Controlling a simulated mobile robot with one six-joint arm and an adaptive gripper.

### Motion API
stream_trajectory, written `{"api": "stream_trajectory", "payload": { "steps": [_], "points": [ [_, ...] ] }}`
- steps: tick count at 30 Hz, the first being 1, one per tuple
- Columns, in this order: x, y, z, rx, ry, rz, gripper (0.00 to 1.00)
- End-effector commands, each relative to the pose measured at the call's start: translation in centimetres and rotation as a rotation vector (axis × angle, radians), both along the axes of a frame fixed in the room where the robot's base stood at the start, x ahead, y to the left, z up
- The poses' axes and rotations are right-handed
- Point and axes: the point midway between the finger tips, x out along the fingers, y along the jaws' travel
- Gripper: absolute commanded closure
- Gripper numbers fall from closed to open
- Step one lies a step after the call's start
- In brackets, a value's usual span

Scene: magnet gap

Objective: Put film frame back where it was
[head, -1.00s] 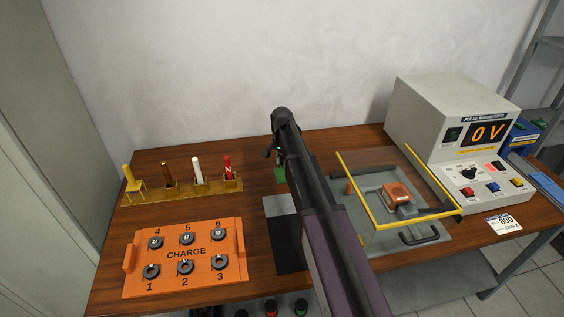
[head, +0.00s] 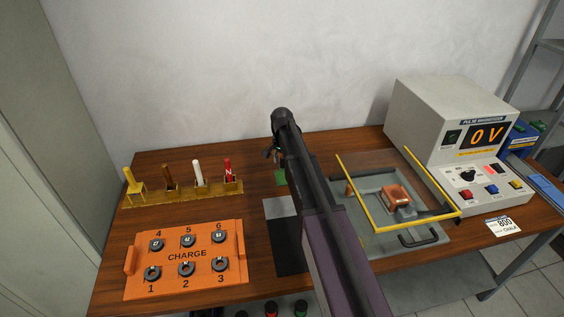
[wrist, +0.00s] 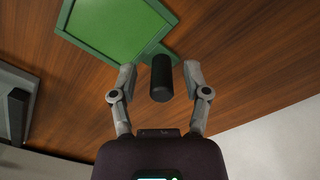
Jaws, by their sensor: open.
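The film frame is a flat green panel (wrist: 118,22) with a green rim and a black cylindrical handle (wrist: 161,80). In the wrist view it lies on the wooden table, its far part cut off by the picture's top edge. My gripper (wrist: 160,82) is open, with one finger on each side of the handle and a visible gap at both sides. In the head view only a small green part of the frame (head: 281,178) shows; my arm hides the rest. My gripper (head: 271,154) is mostly hidden there too.
A grey fixture with a clear yellow-edged cover (head: 386,226) stands right of my arm, before the pulse magnetizer (head: 440,115). An orange charge tray (head: 186,284) with several rings and a yellow rack (head: 208,193) are at left.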

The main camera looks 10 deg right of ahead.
Motion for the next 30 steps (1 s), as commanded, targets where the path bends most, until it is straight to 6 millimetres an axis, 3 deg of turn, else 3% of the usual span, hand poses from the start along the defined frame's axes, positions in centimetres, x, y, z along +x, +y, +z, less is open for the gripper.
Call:
{"api": "stream_trajectory", "payload": {
  "steps": [30],
  "points": [
    [0.1, 0.0, 8.8, 0.0, 0.0, -0.001, 0.39]
  ]
}}
